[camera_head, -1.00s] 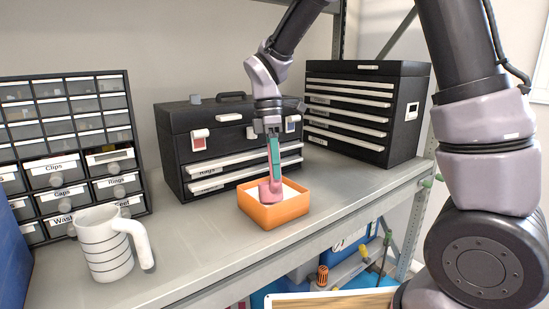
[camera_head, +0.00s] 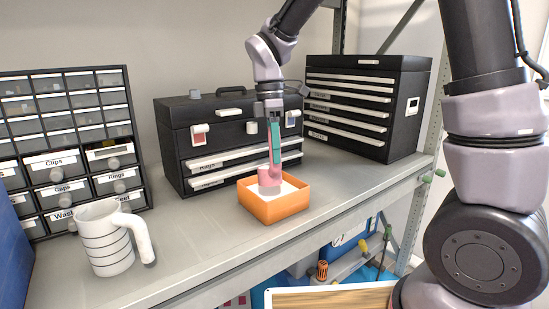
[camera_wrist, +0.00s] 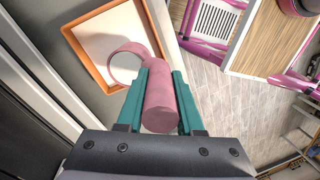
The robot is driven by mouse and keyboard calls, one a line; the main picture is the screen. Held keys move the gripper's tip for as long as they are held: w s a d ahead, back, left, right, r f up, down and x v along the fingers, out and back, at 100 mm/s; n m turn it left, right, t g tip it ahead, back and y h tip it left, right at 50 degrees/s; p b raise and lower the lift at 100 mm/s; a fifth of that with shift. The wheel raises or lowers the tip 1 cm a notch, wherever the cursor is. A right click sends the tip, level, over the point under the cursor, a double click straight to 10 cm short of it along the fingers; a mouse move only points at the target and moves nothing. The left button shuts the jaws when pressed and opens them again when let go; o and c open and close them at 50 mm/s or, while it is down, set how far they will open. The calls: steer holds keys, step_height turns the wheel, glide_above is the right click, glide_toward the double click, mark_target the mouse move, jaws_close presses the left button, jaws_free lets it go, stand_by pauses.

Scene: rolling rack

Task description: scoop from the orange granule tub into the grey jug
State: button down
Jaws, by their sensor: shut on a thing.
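The orange tub (camera_head: 275,211) stands near the shelf's front edge, with a pale, nearly white fill. My gripper (camera_head: 274,158) points down over it, its teal fingers shut on the handle of a pink scoop (camera_head: 268,183). The scoop's cup is within the tub's outline, at or just above the granules; I cannot tell whether it touches them. In the wrist view the scoop (camera_wrist: 160,108) lies between the fingers, its round cup over the tub (camera_wrist: 90,65). The cup's contents are unclear. The grey jug (camera_head: 104,243), pale with dark rings, stands upright at the left, handle to the right.
A black toolbox (camera_head: 177,147) stands behind the tub, and a black drawer chest (camera_head: 372,100) stands back right. A small-parts drawer cabinet (camera_head: 62,135) is behind the jug, with a blue box (camera_head: 12,262) at far left. The shelf between jug and tub is clear.

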steer(key=shift+r+t+y, duration=0.25)
steer(key=shift+r+t, duration=0.4)
steer(key=shift+r, duration=1.85)
steer(key=shift+r+t+y, duration=0.25)
steer(key=shift+r+t, duration=0.4)
steer(key=shift+r, duration=1.8)
steer(key=c, duration=1.3)
jaws_free()
steer(key=shift+c, duration=0.2)
jaws_close()
steer(key=shift+s, duration=0.15)
